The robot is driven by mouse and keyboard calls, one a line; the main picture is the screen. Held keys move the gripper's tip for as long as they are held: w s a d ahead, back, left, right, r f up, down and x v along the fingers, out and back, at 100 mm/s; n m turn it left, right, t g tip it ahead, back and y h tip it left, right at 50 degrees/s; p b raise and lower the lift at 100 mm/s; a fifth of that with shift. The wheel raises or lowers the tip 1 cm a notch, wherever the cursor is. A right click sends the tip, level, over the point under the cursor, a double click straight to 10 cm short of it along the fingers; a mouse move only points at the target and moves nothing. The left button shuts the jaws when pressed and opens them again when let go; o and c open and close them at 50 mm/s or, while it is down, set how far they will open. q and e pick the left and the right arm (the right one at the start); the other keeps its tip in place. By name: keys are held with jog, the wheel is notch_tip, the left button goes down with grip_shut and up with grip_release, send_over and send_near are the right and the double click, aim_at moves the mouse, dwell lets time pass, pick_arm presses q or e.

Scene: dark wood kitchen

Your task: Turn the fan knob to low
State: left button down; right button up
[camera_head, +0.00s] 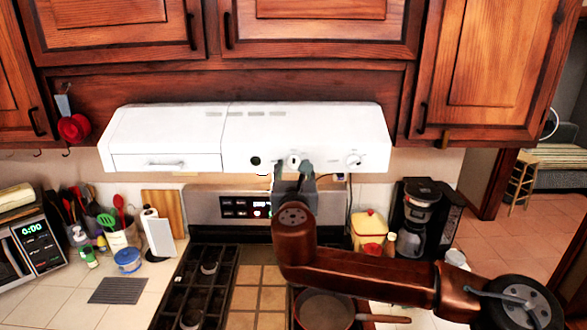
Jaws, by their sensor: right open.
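The white range hood (308,127) spans the middle under the cabinets. Its front panel has a dark round knob or button (256,161), a white knob (294,160) in the middle and another white knob (353,159) at the right. I cannot read which one is the fan knob. My right gripper (294,174) is open, raised from below to the panel, just under and around the middle knob. Whether it touches the knob I cannot tell. My left gripper is out of view.
Below are the stove's black grates (205,280) and a pan (325,310) under my right arm. A coffee maker (415,220) and a yellow container (369,228) stand at the right. Utensils and a microwave (35,245) are at the left. Wooden cabinets (120,25) hang above the hood.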

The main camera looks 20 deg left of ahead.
grip_shut()
dwell(0.3)
jog(key=shift+m, duration=0.3)
jog(key=m, duration=0.3)
jog(key=shift+a+f+m, duration=0.1)
jog(key=shift+a+m, duration=0.05)
jog(key=shift+m, duration=0.15)
jog(key=m, duration=0.5)
jog(key=shift+s, duration=0.1)
jog(key=shift+m, duration=0.4)
grip_release()
